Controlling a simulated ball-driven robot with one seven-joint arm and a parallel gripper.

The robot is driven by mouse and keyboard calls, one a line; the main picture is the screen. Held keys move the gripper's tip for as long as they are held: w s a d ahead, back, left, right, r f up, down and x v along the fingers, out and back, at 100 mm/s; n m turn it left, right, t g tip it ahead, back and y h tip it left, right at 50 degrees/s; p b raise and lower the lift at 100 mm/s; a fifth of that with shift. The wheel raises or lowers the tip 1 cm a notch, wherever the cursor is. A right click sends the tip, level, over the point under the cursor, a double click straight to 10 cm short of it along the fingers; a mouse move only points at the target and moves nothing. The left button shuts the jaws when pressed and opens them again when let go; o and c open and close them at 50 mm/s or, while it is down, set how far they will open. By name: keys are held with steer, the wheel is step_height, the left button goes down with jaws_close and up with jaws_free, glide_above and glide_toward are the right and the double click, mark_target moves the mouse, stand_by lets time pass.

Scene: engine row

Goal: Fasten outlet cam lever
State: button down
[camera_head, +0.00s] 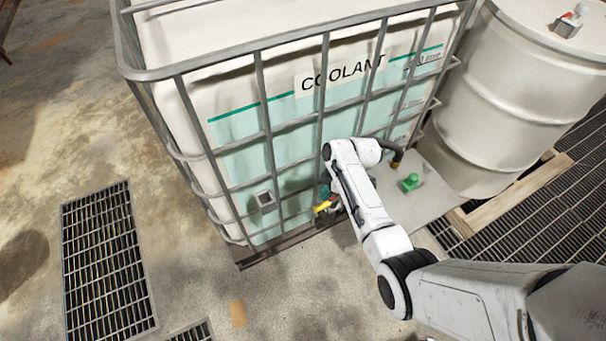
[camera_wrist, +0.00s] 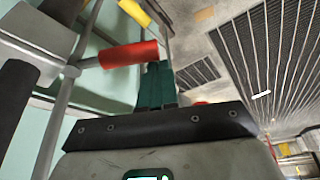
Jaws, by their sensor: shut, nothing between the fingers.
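A cam lever with a red grip (camera_wrist: 128,53) runs out from a grey metal piece in the wrist view. A yellow handle (camera_wrist: 135,12) is beyond it at the top; it also shows low on the front of the coolant tank (camera_head: 324,206) in the head view. My gripper (camera_wrist: 158,68) has its teal fingers together and empty. In the head view my arm hides most of the gripper and the outlet.
The caged white tank (camera_head: 165,110) is labelled COOLANT. A dark hose (camera_head: 397,158) and a green object (camera_head: 410,182) are right of my arm. A cream drum (camera_head: 510,95) stands at right on a wooden pallet. Floor grates (camera_head: 105,260) lie left; the floor between is mostly clear.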

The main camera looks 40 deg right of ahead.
steer(key=s+d+n, duration=0.1)
steer(key=n, duration=0.1)
steer(key=shift+s+d+n+g+y, duration=0.3)
steer(key=shift+s+d+n+g, duration=0.05)
steer(key=shift+n+g, duration=0.05)
steer(key=shift+s+d+b, duration=0.3)
steer(key=shift+d, duration=0.1)
steer(key=shift+s+d, duration=0.1)
